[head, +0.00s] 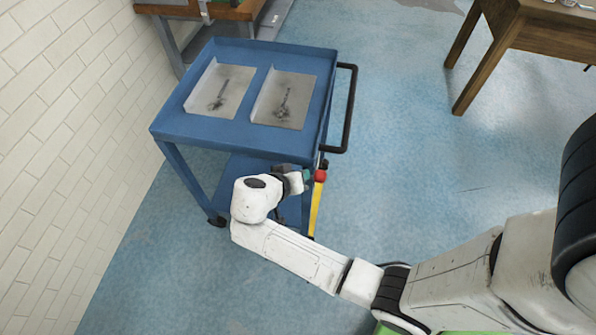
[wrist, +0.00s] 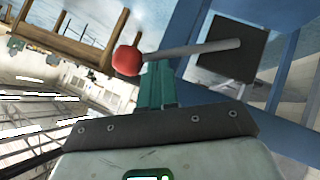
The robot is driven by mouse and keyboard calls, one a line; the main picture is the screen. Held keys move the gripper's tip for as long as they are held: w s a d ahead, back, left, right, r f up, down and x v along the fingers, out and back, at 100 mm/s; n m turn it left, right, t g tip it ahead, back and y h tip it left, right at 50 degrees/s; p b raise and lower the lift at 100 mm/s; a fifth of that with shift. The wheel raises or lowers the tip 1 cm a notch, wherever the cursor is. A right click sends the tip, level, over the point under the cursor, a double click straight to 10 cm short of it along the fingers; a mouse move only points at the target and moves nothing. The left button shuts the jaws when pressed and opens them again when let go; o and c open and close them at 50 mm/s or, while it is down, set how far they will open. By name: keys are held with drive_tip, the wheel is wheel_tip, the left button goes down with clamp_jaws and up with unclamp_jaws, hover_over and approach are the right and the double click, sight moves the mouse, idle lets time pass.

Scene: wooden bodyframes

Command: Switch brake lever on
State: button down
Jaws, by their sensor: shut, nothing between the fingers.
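The brake lever has a red ball knob (wrist: 127,61) and a thin grey rod (wrist: 190,49). The rod runs to a dark square mount (wrist: 240,58) by the blue cart frame (wrist: 284,62). In the head view the red knob (head: 320,175) is at the cart's front right corner, below the tabletop. My gripper (head: 306,175) is just left of the knob there. In the wrist view my gripper (wrist: 157,78) is shut and empty, its green fingers close to the knob and under the rod. I cannot tell whether they touch the lever.
The blue cart (head: 250,53) carries two grey trays with dark items and has a black handle (head: 350,110) on its right. A yellow bar (head: 315,208) stands below the knob. A brick wall (head: 70,110) is left, a wooden table (head: 545,38) upper right. Floor between is clear.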

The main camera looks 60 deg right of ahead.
drive_tip(key=shift+s+f, duration=0.1)
idle(0.3)
drive_tip(key=s+f+m+t+y+b, duration=0.1)
drive_tip(key=f+t+b, duration=0.1)
drive_tip(key=b, duration=0.2)
drive_tip(key=s+f+m+t+y+b, duration=0.1)
drive_tip(key=f+m+t+b, duration=0.1)
drive_tip(key=f+t+b, duration=0.1)
drive_tip(key=s+d+f+m+t+b, duration=0.1)
drive_tip(key=f+t+b, duration=0.1)
drive_tip(key=b, duration=0.3)
drive_tip(key=shift+s+d+f+m+t+y, duration=0.15)
drive_tip(key=shift+f+m+t+y, duration=0.2)
drive_tip(key=shift+f, duration=0.4)
drive_tip(key=shift+f+b, duration=0.25)
drive_tip(key=shift+b, duration=0.4)
drive_tip(key=shift+f, duration=0.2)
drive_tip(key=shift+y, duration=0.25)
